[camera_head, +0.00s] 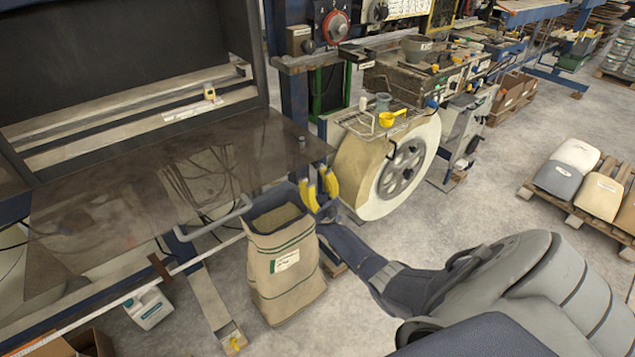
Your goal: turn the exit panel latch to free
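The exit panel appears to be the large dark see-through sheet (150,190) at the left, reaching from the machine frame toward the middle. A small dark knob (302,143) stands near its right corner; I cannot tell whether it is the latch or how it is turned. My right gripper (319,188) has yellow fingers standing apart with nothing seen between them. It is below and just right of the panel's right corner, beside the top of a sack, and appears apart from the panel. My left gripper is not in view.
An open paper sack (287,270) stands beneath my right gripper. A large white-rimmed wheel (402,170) stands to its right, with a wire tray holding a yellow scoop (388,119) above. A white jug (148,307) is at lower left.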

